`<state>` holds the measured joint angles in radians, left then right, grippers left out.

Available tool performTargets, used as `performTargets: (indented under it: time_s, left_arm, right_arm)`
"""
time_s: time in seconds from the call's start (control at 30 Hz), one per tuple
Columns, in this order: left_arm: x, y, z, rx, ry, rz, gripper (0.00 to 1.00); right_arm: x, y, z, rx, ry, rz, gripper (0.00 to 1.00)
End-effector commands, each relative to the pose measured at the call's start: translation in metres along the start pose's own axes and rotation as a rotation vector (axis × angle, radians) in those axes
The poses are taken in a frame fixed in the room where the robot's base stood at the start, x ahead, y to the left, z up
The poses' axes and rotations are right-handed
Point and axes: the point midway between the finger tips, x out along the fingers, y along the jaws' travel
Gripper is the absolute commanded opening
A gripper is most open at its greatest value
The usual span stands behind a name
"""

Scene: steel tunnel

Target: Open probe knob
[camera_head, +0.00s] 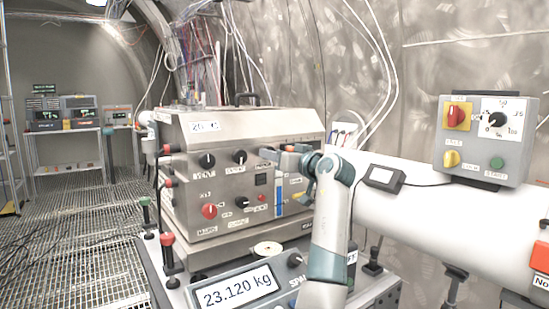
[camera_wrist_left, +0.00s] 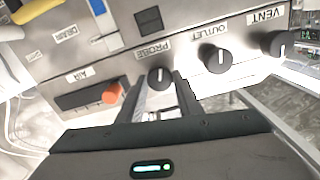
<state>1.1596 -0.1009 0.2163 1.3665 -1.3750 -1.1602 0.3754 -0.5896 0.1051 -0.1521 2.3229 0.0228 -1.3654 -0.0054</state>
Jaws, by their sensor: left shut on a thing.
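The steel control box (camera_head: 223,187) has a row of black knobs on its front. In the left wrist view, where the labels appear upside down, the black probe knob (camera_wrist_left: 160,77) sits by the PROBE label (camera_wrist_left: 153,51). Its white pointer line runs roughly up and down in that picture. My left gripper (camera_wrist_left: 164,90) is shut on the probe knob, one finger on each side. In the head view my left gripper (camera_head: 271,155) is at the box's upper front, right of the outlet knob (camera_head: 240,157), and hides the probe knob. My right gripper is not in view.
The vent knob (camera_head: 207,161) is farther left, and a red knob (camera_head: 209,211) is below. An orange-tipped lever (camera_wrist_left: 112,93) is beside the probe knob. A scale display (camera_head: 237,289) is in front of the box. A grey switch box (camera_head: 485,141) is at right.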

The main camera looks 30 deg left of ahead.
Motion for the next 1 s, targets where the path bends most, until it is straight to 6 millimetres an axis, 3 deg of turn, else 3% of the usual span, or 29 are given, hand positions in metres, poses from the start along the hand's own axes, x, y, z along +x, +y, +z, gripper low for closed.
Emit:
performTargets:
  time_s: [0.33,0.37,0.4,0.43,0.77,1.0]
  left_arm:
    - [0.0,0.0,0.002,-0.001,-0.004,0.0,0.1]
    - [0.0,0.0,0.002,-0.001,-0.004,0.0,0.39]
    - [0.0,0.0,0.002,-0.001,-0.004,0.0,0.49]
    - [0.0,0.0,0.002,-0.001,-0.003,0.0,0.51]
    - [-0.001,0.0,0.001,-0.001,-0.001,0.0,0.51]
    - [-0.016,0.001,0.001,-0.001,0.001,0.002,0.51]
  right_arm:
    - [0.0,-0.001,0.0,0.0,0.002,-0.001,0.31]
    - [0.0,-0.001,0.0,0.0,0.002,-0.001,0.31]
    - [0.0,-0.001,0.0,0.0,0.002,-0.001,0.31]
    - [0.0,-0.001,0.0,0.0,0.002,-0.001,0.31]
    - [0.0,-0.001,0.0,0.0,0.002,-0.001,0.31]
    - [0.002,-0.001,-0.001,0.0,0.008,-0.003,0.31]
